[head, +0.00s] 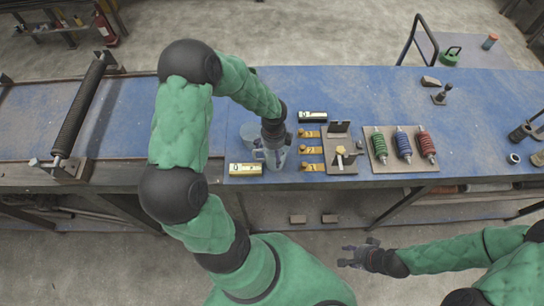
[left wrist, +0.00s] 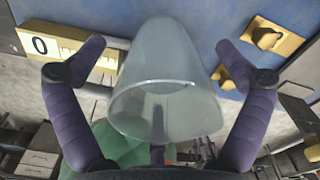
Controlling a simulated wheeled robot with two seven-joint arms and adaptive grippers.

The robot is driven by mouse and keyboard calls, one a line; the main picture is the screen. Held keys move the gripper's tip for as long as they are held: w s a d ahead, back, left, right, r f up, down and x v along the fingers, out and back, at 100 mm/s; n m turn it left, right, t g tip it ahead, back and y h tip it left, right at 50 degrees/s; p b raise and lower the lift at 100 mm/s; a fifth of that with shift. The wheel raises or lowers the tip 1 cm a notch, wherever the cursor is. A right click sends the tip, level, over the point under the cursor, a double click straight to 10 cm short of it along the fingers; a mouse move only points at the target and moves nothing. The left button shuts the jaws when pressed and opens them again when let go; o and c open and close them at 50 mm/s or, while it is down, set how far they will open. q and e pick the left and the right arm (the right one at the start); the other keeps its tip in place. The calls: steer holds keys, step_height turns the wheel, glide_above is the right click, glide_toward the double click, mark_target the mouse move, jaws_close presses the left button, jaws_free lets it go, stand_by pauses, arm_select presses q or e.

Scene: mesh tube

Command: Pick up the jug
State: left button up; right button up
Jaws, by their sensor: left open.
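The jug (left wrist: 165,75) is a translucent grey-blue vessel. In the left wrist view it fills the middle, between the two purple fingers of my left gripper (left wrist: 165,85). The fingers are spread, with a visible gap on each side of the jug. In the head view the jug (head: 249,131) is at the front edge of the blue bench, partly hidden by my left gripper (head: 272,155), which points down over it. My right gripper (head: 350,255) is empty, with its fingers apart, in front of the bench and far from the jug.
Right of the jug are several yellow blocks (head: 311,150), a bracket plate (head: 340,150) and a board with blue, green and red springs (head: 403,145). A yellow numbered block (head: 245,169) lies close on the left. The bench behind (head: 330,90) is clear.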

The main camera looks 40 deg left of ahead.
arm_select(q)
steer(key=shift+c, duration=0.3)
steer(key=c, duration=1.4)
steer(key=shift+r, duration=0.2)
steer(key=shift+s+d+r+p, duration=0.1)
steer(key=shift+s+r+p, duration=0.15)
steer(key=shift+s+r, duration=1.95)
steer(key=shift+s+d+r+p, duration=0.1)
steer(key=shift+s+r+p, duration=0.1)
steer(key=shift+s+r, duration=2.05)
steer(key=shift+s+r+p, duration=0.25)
steer(key=shift+s+r, duration=1.6)
steer(key=shift+s, duration=0.65)
